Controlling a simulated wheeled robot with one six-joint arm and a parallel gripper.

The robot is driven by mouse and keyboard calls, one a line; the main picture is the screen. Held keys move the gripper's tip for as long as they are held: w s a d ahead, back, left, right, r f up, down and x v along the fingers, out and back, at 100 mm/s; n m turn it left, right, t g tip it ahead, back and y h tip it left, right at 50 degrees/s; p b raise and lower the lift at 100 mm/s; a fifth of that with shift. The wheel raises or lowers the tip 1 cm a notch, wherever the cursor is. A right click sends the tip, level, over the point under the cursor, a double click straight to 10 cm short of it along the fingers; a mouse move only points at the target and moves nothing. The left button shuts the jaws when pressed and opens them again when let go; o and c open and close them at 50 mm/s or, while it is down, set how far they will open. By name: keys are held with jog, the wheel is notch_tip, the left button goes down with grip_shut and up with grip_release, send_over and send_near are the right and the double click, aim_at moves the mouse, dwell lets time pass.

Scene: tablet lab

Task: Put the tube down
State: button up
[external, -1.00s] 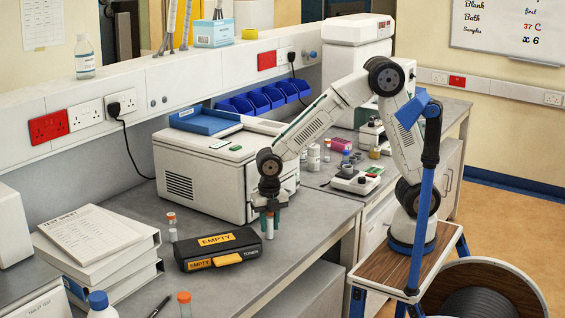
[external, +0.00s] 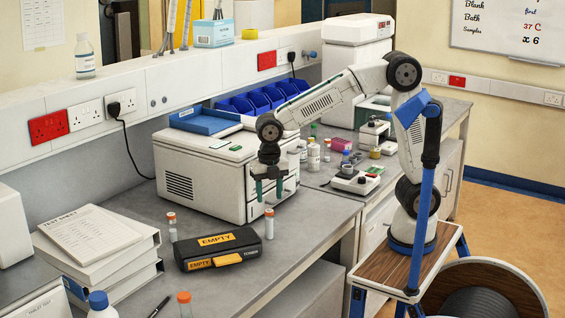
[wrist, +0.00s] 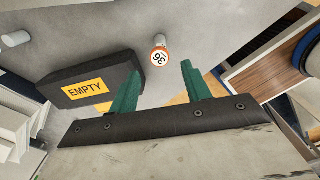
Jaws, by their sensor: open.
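A white tube with an orange cap (external: 269,225) stands upright on the grey bench, just right of the black case. In the wrist view its round cap top (wrist: 160,56) shows printed characters and lies beyond the fingertips. My gripper (external: 269,192) is above the tube, with its green fingers apart and nothing between them. It also shows open in the wrist view (wrist: 160,71), with a gap between the fingers and the cap.
The black case (external: 217,249) with yellow EMPTY labels lies left of the tube. A second orange-capped tube (external: 172,227) stands behind it. A white boxy machine (external: 205,180) stands close behind my gripper. The bench's front edge is to the right.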

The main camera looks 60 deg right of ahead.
jog(key=shift+r, duration=0.8)
jog(key=s+d+r+m, duration=0.2)
jog(key=d+m, duration=0.4)
jog(key=d, duration=0.3)
jog(key=s+d+r+m, duration=0.3)
jog(key=d+m, duration=0.3)
jog(key=d, duration=0.4)
jog(key=s+d+f+m+t, duration=0.1)
jog(key=s+d+f+m, duration=0.2)
jog(key=s+d+m, duration=1)
jog(key=s+m, duration=0.1)
jog(key=m, duration=0.3)
jog(key=shift+d+f, duration=0.15)
jog(key=shift+d, duration=0.15)
jog(key=shift+o, duration=0.4)
